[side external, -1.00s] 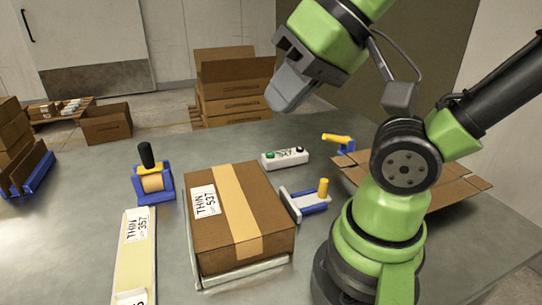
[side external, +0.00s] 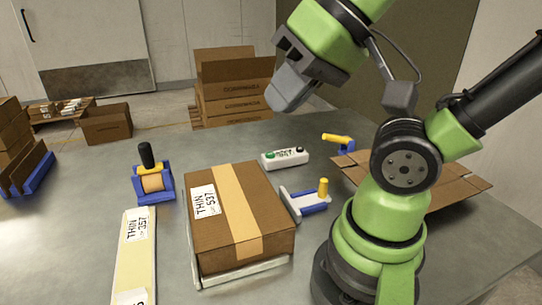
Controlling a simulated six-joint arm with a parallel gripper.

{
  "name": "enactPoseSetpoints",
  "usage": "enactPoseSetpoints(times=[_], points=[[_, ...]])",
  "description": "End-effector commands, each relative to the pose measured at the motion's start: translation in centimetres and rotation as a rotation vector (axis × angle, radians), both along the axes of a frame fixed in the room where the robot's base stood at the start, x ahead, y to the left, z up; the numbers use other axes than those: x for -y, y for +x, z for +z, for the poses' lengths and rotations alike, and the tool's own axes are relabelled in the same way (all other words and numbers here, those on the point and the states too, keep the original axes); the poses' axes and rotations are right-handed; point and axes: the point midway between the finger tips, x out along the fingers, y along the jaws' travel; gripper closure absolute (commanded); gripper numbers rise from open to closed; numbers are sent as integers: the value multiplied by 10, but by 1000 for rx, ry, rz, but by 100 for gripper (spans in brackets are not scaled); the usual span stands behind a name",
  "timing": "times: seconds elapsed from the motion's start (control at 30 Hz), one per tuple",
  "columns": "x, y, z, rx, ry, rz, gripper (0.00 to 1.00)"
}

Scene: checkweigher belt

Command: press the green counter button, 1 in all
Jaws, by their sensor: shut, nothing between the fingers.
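The green counter button (side external: 270,156) is on the left end of a small white counter box (side external: 286,159) on the table. The box also carries a dark display in the middle and a black button at its right end. My gripper (side external: 277,102) is shut and empty. It is raised in the air and shows above the counter box in the picture, apart from it. Its exact height over the table is hard to tell.
A taped carton (side external: 239,215) sits on a scale plate in front of the counter. A blue tape dispenser (side external: 154,187), a blue tool with a yellow knob (side external: 308,199), a yellow-handled tool (side external: 338,140) and flattened cardboard (side external: 455,187) surround it. The table's left middle is clear.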

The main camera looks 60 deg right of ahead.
Motion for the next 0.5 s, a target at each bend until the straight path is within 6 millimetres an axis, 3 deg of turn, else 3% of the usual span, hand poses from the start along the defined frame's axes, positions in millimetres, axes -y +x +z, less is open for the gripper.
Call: enactPoseSetpoints(times=[0.33, 0.5], points=[[0, 1, 0, -2, 4, -4, 100], [2, 16, 2, -38, 68, -71, 100]])
